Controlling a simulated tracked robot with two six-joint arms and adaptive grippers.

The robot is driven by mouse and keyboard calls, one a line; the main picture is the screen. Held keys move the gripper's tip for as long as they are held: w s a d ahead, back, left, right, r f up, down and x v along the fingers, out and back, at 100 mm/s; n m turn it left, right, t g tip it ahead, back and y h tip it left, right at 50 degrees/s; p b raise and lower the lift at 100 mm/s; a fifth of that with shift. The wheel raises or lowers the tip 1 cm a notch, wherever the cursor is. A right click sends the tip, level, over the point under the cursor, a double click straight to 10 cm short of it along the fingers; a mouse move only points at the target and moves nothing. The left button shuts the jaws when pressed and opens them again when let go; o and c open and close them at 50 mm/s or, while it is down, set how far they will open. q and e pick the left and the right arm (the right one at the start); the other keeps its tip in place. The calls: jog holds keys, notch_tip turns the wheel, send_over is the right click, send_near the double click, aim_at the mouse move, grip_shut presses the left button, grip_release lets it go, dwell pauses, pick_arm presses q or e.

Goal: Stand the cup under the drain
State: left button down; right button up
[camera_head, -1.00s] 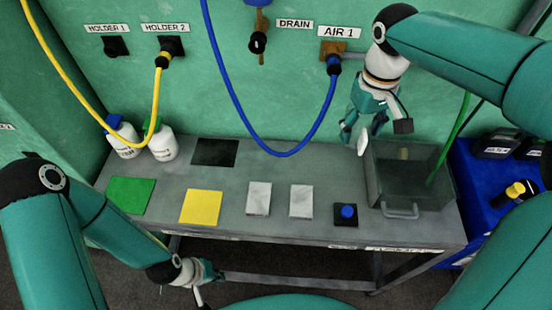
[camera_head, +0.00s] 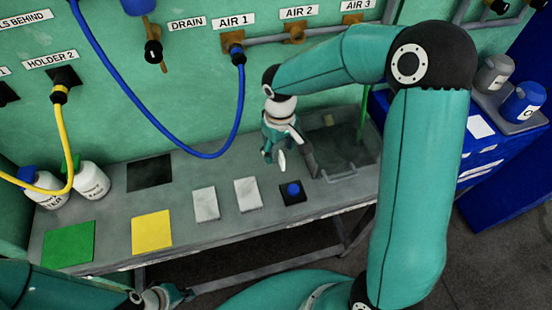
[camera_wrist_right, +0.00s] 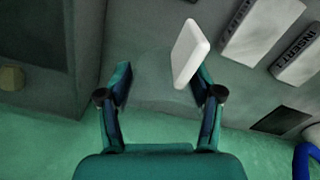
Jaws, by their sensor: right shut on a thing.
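The DRAIN label (camera_head: 187,25) is on the green wall, with a black-tipped valve (camera_head: 154,51) left of it. I cannot pick out a cup. My right gripper (camera_head: 279,155) hangs over the bench, left of the grey tank.
The bench (camera_head: 110,200) carries green (camera_head: 69,244) and yellow (camera_head: 151,232) squares, two pale blocks, a blue button (camera_head: 293,189), white bottles (camera_head: 92,181) and the tank (camera_head: 345,174). A blue hose (camera_head: 190,150) hangs from AIR 1. A blue cabinet (camera_head: 500,165) stands at right.

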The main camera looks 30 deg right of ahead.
aim_at(279, 160)
jog(key=shift+s+f, duration=0.1)
jog(key=shift+f, duration=2.3)
jog(key=o, duration=1.1)
